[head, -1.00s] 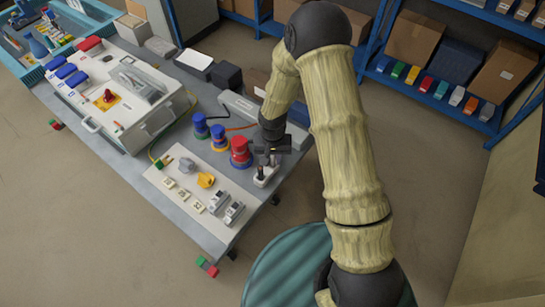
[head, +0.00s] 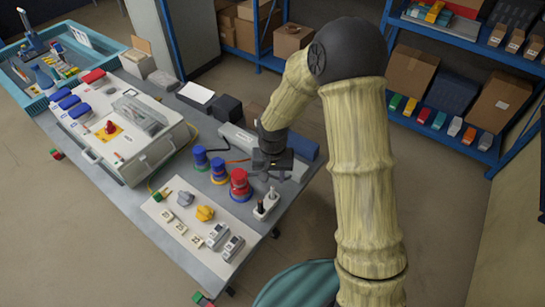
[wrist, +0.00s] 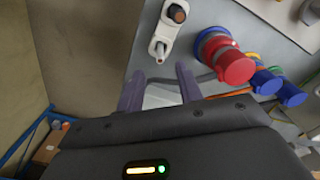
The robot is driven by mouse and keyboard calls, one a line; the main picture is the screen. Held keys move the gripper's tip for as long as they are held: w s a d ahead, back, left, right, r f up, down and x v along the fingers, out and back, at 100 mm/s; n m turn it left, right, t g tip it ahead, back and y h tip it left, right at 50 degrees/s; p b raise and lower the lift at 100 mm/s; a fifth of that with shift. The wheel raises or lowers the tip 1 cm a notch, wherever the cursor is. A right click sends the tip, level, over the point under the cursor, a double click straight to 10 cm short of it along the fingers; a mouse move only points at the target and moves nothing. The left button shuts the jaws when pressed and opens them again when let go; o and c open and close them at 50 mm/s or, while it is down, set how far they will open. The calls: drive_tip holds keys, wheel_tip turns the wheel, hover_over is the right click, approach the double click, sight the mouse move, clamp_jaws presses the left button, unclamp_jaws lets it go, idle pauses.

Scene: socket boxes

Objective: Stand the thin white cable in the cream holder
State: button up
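In the wrist view the holder (wrist: 164,31) is just beyond my fingertips. A dark, brown-tipped cable end (wrist: 177,13) stands in one of its places. The thin white cable (head: 271,193) appears to stand upright in the other place; its pale end also shows in the wrist view (wrist: 160,51). How deep it sits cannot be told. My gripper (head: 275,177) is behind the holder and apart from it. Its two fingers (wrist: 158,85) are spread with nothing held between them.
A red round plug (head: 239,185) stands close left of the holder, with blue plugs (head: 218,171) beyond. Yellow and grey pieces and sockets lie on the white board (head: 160,212). A long grey box (head: 238,138) lies behind. The table edge is close on the right.

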wheel_tip(320, 180, up, 9)
drive_tip(key=shift+b, duration=0.3)
drive_tip(key=shift+r, duration=0.15)
wheel_tip(320, 180, up, 7)
drive_tip(key=p, duration=0.6)
idle(1.1)
